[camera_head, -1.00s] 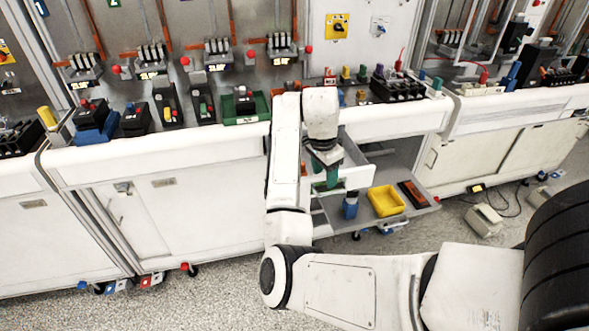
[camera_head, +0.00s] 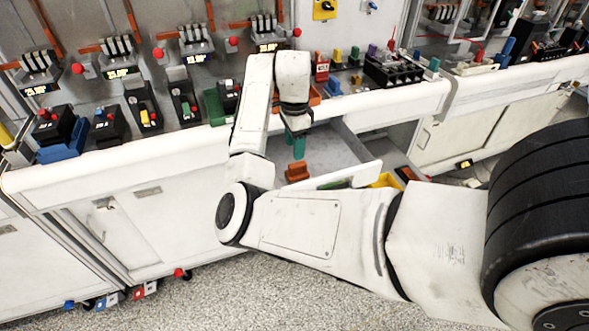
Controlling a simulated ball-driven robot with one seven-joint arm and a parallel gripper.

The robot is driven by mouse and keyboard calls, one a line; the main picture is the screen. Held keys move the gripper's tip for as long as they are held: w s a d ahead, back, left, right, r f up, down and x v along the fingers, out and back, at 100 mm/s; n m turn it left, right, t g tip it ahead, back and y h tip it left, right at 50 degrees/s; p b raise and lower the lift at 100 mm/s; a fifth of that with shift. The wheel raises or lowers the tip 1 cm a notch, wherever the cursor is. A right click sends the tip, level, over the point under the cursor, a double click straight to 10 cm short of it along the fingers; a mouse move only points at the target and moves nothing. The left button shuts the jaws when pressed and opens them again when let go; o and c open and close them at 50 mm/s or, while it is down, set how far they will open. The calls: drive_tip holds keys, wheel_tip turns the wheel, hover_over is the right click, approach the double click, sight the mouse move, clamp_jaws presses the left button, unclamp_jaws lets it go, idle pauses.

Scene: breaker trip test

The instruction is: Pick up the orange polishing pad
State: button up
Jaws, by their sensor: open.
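An orange-brown block (camera_head: 297,172), which looks like the orange polishing pad, lies inside the open drawer (camera_head: 340,176) near its left side. My gripper (camera_head: 298,152) points down over the drawer, a little above and behind the block in the picture. Its teal fingers are apart from the block, as far as I can tell, and hold nothing visible. The jaws are small here and partly hidden by my wrist.
The white bench edge (camera_head: 130,155) runs behind the drawer, with breakers and a black terminal block (camera_head: 393,70) on top. My forearm crosses the foreground.

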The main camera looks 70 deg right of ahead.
sight(297, 164)
wheel_tip(297, 164, down, 3)
drive_tip(key=shift+r, duration=0.1)
drive_tip(key=shift+s+f+p, duration=0.2)
drive_tip(key=shift+f+p, duration=0.1)
drive_tip(key=shift+f, duration=1.05)
drive_tip(key=shift+s+f+p, duration=0.2)
drive_tip(key=shift+f+p, duration=0.1)
drive_tip(key=shift+f, duration=1.05)
drive_tip(key=c, duration=0.7)
drive_tip(key=shift+r, duration=0.15)
